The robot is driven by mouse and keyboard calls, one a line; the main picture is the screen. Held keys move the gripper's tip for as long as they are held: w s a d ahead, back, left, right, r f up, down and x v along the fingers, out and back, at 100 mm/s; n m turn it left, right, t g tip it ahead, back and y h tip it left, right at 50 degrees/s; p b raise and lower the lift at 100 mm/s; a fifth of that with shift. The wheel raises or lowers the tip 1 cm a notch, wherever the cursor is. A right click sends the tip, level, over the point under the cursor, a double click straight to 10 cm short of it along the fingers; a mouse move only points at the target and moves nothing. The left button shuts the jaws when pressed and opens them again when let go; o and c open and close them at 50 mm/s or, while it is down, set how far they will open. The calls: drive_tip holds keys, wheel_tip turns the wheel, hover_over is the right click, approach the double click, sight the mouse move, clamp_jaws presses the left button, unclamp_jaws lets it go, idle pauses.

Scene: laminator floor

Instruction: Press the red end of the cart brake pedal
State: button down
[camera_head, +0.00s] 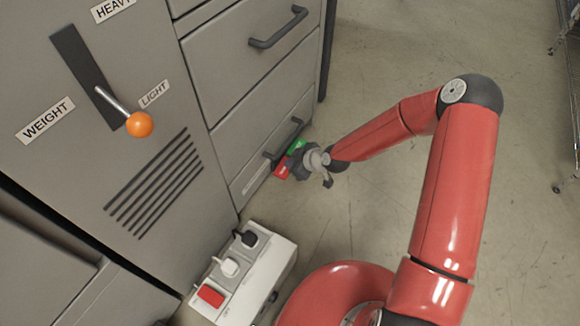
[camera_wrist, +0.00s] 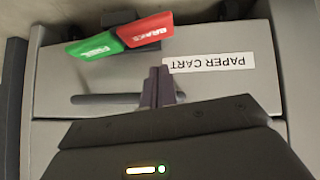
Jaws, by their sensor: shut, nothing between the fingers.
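The brake pedal has a red end (camera_wrist: 146,30) marked BRAKE and a green end (camera_wrist: 92,47). In the wrist view it sits at the top, on the front of the grey cart (camera_wrist: 225,88) labelled PAPER CART. In the head view the red end (camera_head: 282,168) shows low by the cabinet front, with the green end (camera_head: 297,146) just behind it. My gripper (camera_wrist: 158,72) is shut and empty, its fingertips just below the red end in the wrist view. I cannot tell whether they touch it. In the head view my gripper (camera_head: 300,162) partly covers the pedal.
A dark handle (camera_wrist: 110,99) lies beside my fingers. An orange-knobbed lever (camera_head: 139,124) juts from the panel. Open floor (camera_head: 380,60) lies to the right.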

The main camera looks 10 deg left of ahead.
drive_tip(key=p+v, duration=0.1)
drive_tip(key=v, duration=0.6)
drive_tip(key=shift+s+d+r, duration=0.15)
drive_tip(key=shift+s+r, duration=0.05)
drive_tip(key=s+d+r+m+h+p, duration=0.2)
drive_tip(key=d+r+m+h+p, duration=0.15)
drive_tip(key=d+r, duration=0.7)
drive_tip(key=s+d+r+m+h+p, duration=0.25)
drive_tip(key=d+r+h, duration=0.35)
drive_tip(key=r, duration=0.7)
drive_tip(key=s+d+r+m+t+y+p, duration=0.1)
drive_tip(key=s+d+r+m, duration=0.4)
drive_tip(key=s+r, duration=1.2)
drive_tip(key=m+p, duration=0.1)
drive_tip(key=m, duration=0.2)
drive_tip(key=shift+s+r+m, duration=0.2)
drive_tip(key=shift+s+m, duration=0.15)
drive_tip(key=shift+m, duration=0.05)
